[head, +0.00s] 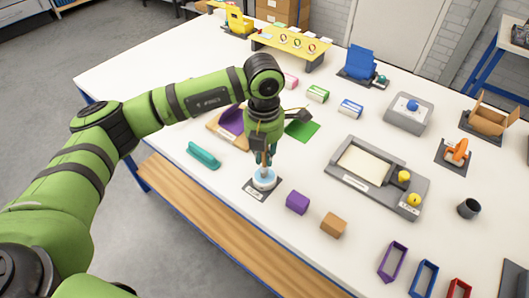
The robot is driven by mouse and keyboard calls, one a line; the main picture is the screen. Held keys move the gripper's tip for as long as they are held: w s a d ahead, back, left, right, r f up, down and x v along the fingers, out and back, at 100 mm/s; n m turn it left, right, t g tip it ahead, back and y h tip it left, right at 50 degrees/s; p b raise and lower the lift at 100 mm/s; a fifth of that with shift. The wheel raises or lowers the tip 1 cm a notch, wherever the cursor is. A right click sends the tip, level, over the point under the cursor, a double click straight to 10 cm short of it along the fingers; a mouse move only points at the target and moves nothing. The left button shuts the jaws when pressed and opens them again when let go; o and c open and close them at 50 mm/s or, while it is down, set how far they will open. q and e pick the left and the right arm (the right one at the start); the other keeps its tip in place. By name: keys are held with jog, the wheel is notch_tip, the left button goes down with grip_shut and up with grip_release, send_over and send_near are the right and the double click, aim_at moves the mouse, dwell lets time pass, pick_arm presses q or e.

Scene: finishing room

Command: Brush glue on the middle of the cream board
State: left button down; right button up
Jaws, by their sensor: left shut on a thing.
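The cream board (366,161) lies in a grey fixture (337,181) with yellow knobs, right of the middle of the white table. My left gripper (263,150) points down, left of the board and apart from it. It is shut on a slim brush (264,161), mostly hidden by the fingers. The brush's lower end is at the round light-blue and white glue pot (264,181), on a dark labelled mat. I cannot tell how deep the tip sits in the pot. My right gripper is not in view.
A teal tool (203,156) lies left of the pot. A purple block (297,202) and a brown block (333,225) stand to its right. A green sheet (302,130) lies behind. Bare tabletop separates the pot from the fixture.

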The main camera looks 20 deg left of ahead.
pick_arm(q)
jog(key=shift+s+f+b, duration=0.1)
jog(key=shift+f+b, duration=0.05)
jog(key=shift+b, duration=0.2)
dwell(1.1)
notch_tip(320, 180, up, 2)
jog(key=shift+r+p, duration=0.1)
jog(key=shift+p, duration=0.45)
jog(key=shift+r+p, duration=1.15)
jog(key=shift+r, duration=1.4)
jog(key=shift+f, duration=0.1)
